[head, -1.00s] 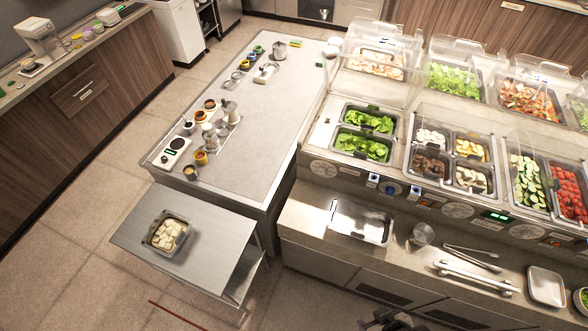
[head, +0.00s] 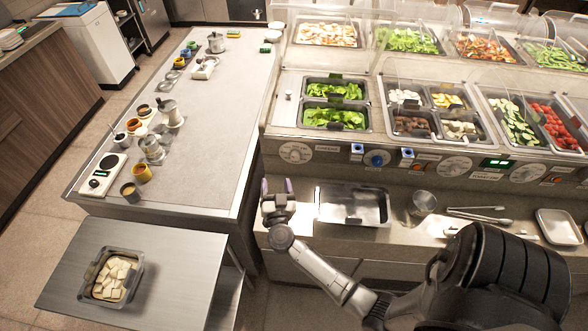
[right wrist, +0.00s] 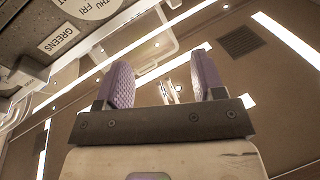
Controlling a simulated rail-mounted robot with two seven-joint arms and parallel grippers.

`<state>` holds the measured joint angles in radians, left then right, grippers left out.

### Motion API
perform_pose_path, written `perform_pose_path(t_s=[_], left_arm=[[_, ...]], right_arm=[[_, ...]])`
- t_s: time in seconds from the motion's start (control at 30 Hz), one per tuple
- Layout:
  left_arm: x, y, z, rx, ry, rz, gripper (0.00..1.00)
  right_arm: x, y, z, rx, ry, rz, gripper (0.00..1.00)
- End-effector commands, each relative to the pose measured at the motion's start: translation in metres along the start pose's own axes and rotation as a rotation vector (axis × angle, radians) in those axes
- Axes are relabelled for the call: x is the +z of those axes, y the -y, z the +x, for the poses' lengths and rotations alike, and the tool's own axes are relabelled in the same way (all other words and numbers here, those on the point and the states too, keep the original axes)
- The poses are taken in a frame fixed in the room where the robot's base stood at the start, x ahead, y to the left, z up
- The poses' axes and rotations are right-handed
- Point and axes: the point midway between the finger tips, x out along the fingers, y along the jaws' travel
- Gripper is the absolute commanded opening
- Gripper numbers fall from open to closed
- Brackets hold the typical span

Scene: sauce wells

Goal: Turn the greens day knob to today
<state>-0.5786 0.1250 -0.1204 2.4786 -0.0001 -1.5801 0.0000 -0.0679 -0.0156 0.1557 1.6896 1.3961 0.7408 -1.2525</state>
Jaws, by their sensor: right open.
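The greens day knob is a pale round dial (head: 295,152) on the front panel, below the two pans of greens. In the right wrist view, part of the dial (right wrist: 96,6) shows at the top left with day letters such as THU and FRI, beside a GREENS label (right wrist: 58,38). Its pointer setting is too small to read. My right gripper (head: 277,186) is open and empty, its fingers pointing up, just below and left of the dial and apart from it. Its two purple pads (right wrist: 165,84) show in the right wrist view. My left gripper is not in view.
Blue knobs (head: 376,158) and another pale dial (head: 453,166) lie farther right on the panel. Below, the counter holds an empty steel pan (head: 330,214), a metal cup (head: 422,203) and tongs (head: 477,218). A side table (head: 180,262) stands at left.

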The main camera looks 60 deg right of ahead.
Motion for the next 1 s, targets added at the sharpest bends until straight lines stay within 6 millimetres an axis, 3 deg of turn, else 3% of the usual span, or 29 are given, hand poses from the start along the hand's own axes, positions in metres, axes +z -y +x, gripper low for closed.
perform_pose_path(t_s=[0.03, 0.1, 0.3, 0.47, 1.0], left_arm=[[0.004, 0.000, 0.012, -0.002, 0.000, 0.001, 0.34], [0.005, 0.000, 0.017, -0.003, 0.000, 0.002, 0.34], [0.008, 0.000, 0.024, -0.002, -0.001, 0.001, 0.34], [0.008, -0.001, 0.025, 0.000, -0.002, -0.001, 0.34], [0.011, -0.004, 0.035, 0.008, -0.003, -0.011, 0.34]], right_arm=[[0.018, -0.011, 0.002, 0.074, 0.014, -0.007, 0.63], [0.030, -0.025, 0.002, 0.165, 0.036, -0.020, 0.63], [0.050, -0.047, 0.004, 0.305, 0.078, -0.049, 0.63], [0.052, -0.054, 0.020, 0.325, 0.084, -0.054, 0.63], [0.059, -0.084, 0.108, 0.323, 0.082, -0.053, 0.63]])
